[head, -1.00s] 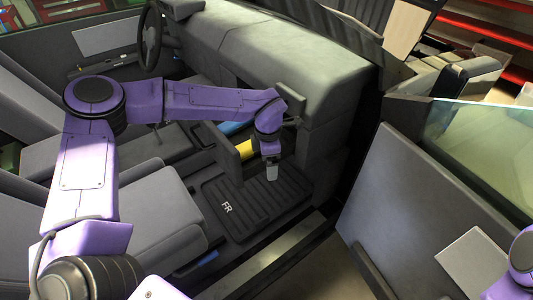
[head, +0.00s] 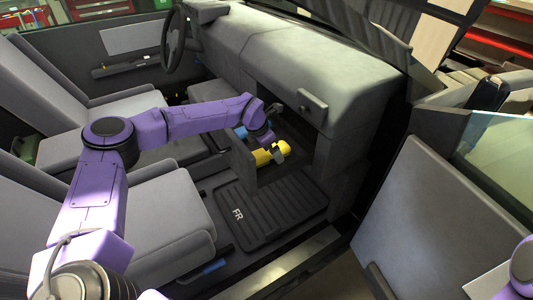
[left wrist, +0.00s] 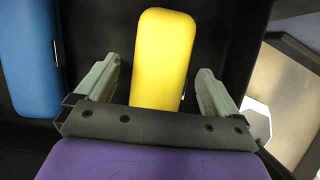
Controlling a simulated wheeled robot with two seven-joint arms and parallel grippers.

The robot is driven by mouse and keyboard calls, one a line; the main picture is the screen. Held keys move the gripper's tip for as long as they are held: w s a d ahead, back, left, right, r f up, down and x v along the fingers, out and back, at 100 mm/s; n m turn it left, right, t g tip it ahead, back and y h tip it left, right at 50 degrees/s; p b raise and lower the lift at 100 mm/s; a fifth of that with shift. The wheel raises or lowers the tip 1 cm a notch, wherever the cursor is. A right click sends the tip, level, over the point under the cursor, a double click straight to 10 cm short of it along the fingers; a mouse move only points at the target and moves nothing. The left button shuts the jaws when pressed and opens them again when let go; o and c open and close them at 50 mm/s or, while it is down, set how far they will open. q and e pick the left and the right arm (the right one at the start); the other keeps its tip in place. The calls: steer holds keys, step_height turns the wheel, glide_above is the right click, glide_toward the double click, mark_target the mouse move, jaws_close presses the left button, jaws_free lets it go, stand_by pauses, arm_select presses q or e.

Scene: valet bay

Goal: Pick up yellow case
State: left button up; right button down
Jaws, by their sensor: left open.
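The yellow case (head: 265,155) lies in an open dark compartment under the dashboard. In the left wrist view the yellow case (left wrist: 162,58) is long and rounded, and its near end lies between the fingers. My left gripper (head: 277,150) reaches into the compartment at the case, and part of the case is hidden behind it. In the left wrist view my left gripper (left wrist: 158,90) is open, with one pale finger on each side of the case and gaps showing. Of my right arm only a purple part shows at the right edge; its gripper is out of view.
A blue case (left wrist: 30,62) lies left of the yellow one in the compartment; a bit of blue (head: 240,131) shows in the head view. The dashboard (head: 290,60) overhangs the compartment. A floor mat (head: 265,205) marked FR lies in front. An open door panel (head: 430,220) stands at right.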

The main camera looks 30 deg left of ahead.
arm_select(q)
steer(key=shift+w+f, duration=0.25)
steer(key=shift+f, duration=0.4)
steer(key=shift+r, duration=0.1)
steer(key=c, duration=1.1)
steer(key=shift+r, duration=0.1)
